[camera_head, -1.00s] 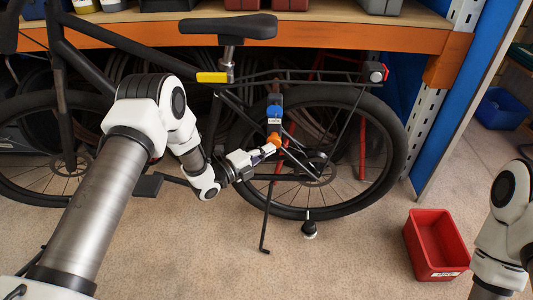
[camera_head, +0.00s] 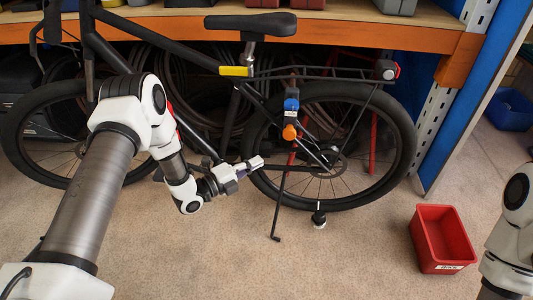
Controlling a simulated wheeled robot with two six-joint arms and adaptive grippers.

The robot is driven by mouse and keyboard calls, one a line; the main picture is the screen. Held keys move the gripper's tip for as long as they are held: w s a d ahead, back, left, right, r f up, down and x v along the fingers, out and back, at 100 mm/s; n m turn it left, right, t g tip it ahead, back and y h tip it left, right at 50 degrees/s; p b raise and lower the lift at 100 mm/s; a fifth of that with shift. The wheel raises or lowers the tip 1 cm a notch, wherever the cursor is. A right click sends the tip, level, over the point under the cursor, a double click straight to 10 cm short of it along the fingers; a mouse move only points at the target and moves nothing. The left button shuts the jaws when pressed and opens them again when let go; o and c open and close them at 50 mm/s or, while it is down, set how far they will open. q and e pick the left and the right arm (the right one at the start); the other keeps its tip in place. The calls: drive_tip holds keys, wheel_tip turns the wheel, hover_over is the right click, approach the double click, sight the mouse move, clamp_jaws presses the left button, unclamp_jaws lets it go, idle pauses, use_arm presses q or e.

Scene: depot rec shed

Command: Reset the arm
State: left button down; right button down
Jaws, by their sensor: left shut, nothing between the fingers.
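My left arm comes in from the left, and its gripper (camera_head: 257,162) is shut and empty, pointing right in front of the bicycle's rear wheel. An orange knob (camera_head: 289,132) below a blue labelled block (camera_head: 291,105) shows up and to the right of the fingertips, apart from them. The black bicycle (camera_head: 335,207) stands upright across the view. Of my right arm, only links show at the right edge; its gripper is out of view.
A red bin (camera_head: 427,250) with a label stands on the floor at the right. A wooden shelf with an orange beam (camera_head: 430,40) is behind the bicycle. A blue bin (camera_head: 508,108) sits farther right.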

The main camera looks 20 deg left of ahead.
use_arm(q)
drive_tip(key=shift+s+a, duration=0.1)
drive_tip(key=shift+s, duration=0.05)
drive_tip(key=shift+f, duration=0.1)
drive_tip(key=s+d+f+n+g, duration=0.2)
drive_tip(key=s+d+f+g, duration=0.1)
drive_tip(key=s+d+f, duration=0.3)
drive_tip(key=s+d+f+n+g+y, duration=0.1)
drive_tip(key=s+f+n+g+y, duration=0.35)
drive_tip(key=s+f+n, duration=0.45)
drive_tip(key=s+a+f+n+g+y, duration=0.1)
drive_tip(key=s+a+n+g+y, duration=0.25)
drive_tip(key=s+n, duration=0.5)
drive_tip(key=s+a+f+n+g+y, duration=0.25)
drive_tip(key=s+n+g, duration=0.2)
drive_tip(key=s, duration=0.75)
wheel_tip(320, 180, up, 29)
drive_tip(key=n+p, duration=0.1)
drive_tip(key=p, duration=2.7)
drive_tip(key=shift+w+r, duration=0.15)
drive_tip(key=shift+r, duration=0.05)
